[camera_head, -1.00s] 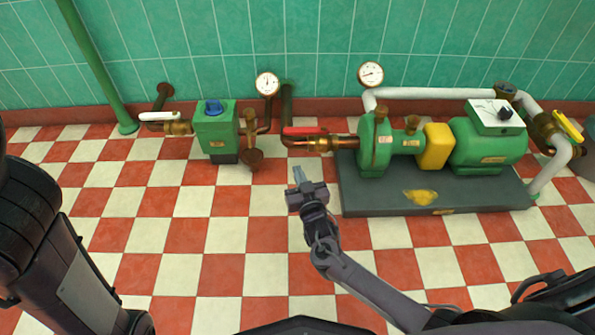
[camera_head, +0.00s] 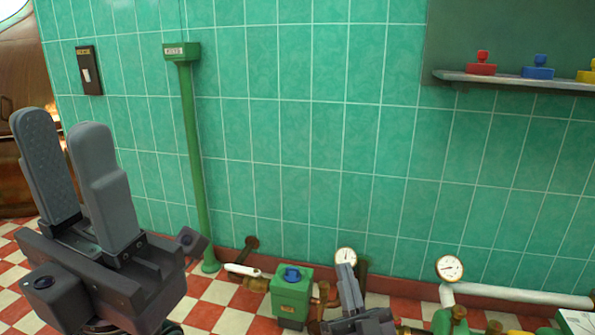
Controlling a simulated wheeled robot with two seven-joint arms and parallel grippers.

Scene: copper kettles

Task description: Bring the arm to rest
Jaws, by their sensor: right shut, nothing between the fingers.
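My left gripper (camera_head: 72,150) is large and close at the left of the head view, fingers pointing up. Its two grey fingers stand apart with nothing between them. My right gripper (camera_head: 346,268) is at the bottom centre, fingers together and pointing up, empty. Its tips overlap the picture just below a white gauge (camera_head: 346,254). A green box with a blue knob (camera_head: 292,274) shows to its left. Most of my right arm is below the frame.
A green post (camera_head: 190,150) stands by the green tiled wall (camera_head: 310,130). A wall switch (camera_head: 89,72) is behind my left gripper. A shelf (camera_head: 520,82) holds red, blue and yellow pieces. A second gauge (camera_head: 449,268) and white pipe (camera_head: 515,294) are low right. A copper vessel (camera_head: 20,85) is far left.

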